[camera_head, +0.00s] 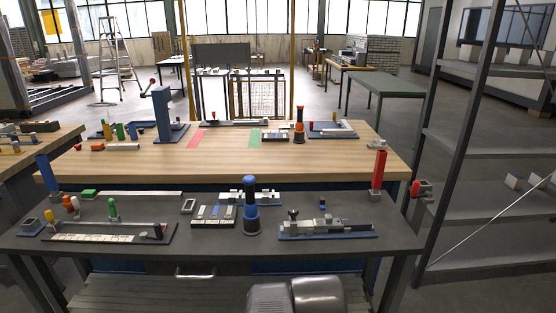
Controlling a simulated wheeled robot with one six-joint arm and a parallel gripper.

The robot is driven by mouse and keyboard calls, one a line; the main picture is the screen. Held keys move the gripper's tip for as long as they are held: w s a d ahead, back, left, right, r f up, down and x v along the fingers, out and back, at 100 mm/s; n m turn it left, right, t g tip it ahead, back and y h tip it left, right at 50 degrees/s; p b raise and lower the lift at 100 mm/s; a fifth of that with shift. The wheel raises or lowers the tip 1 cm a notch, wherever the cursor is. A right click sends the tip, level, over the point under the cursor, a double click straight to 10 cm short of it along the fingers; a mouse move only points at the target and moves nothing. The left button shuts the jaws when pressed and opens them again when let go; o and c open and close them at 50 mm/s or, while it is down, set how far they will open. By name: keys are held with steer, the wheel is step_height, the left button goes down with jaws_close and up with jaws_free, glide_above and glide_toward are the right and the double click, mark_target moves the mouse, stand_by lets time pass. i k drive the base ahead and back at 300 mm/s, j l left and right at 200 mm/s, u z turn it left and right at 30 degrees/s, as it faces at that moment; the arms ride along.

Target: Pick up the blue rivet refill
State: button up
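A blue and black upright cylinder (251,215) stands on the dark front bench (190,245), right of its middle. It has blue bands and is the largest blue upright piece there; I cannot tell for sure that it is the rivet refill. A similar orange and black cylinder (299,128) stands on the wooden table behind. A small dark blue block (322,202) lies to the right of the blue and black cylinder. My gripper is not in view; only a grey rounded part, likely of my arm, shows at the bottom edge.
A blue-based fixture (328,232) stands right of the cylinder, and a tray of light pieces (212,217) lies left of it. A long dark fixture (110,234) is at the left. The wooden table (340,165) is behind, and a metal rack (450,140) stands at the right.

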mark_target(321, 202)
steer(key=i+l+u, duration=0.3)
steer(key=i+u, duration=0.2)
steer(key=i+l+u, duration=0.3)
steer(key=l+u, duration=0.15)
